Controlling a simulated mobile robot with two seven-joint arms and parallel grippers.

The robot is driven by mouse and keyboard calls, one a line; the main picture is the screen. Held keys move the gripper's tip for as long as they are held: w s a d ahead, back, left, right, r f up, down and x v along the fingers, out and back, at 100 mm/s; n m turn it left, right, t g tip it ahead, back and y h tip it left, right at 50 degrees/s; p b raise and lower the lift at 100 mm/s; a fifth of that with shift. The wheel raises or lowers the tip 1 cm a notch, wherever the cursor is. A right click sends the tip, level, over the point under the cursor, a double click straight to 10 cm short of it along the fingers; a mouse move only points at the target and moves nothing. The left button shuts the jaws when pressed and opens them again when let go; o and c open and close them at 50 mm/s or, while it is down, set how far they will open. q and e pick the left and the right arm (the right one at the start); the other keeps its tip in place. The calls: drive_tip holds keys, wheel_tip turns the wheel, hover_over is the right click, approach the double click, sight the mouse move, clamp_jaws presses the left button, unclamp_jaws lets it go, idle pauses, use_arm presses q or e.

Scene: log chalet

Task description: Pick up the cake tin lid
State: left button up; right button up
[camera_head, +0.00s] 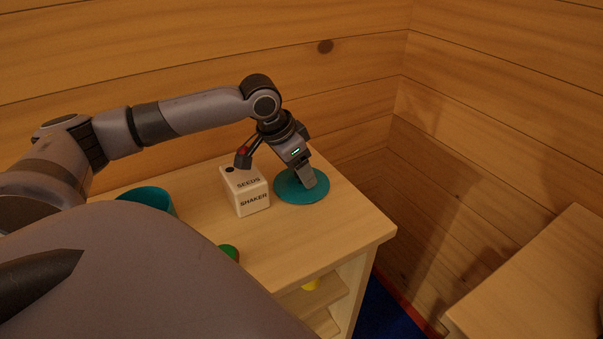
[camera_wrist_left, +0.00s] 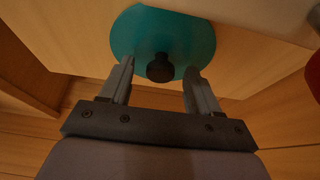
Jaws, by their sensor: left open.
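The cake tin lid is a flat teal disc (camera_head: 290,190) lying on the wooden cabinet top near its back right corner. In the left wrist view the lid (camera_wrist_left: 135,35) shows a dark round knob (camera_wrist_left: 160,68) at its middle. My left gripper (camera_head: 316,192) is above the lid, pointing down. In the left wrist view my left gripper (camera_wrist_left: 160,78) is open, with a finger on either side of the knob and gaps between. I cannot tell whether the fingertips touch the lid. My right gripper is not in view.
A white box marked "SEEDS SHAKER" (camera_head: 250,196) stands just left of the lid. A teal round container (camera_head: 152,196) and a green round object (camera_head: 230,252) are further left. A log wall (camera_head: 340,60) rises behind. Another wooden surface (camera_head: 545,280) is at right.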

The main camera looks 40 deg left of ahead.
use_arm(q)
clamp_jaws()
drive_tip(key=shift+r, duration=0.15)
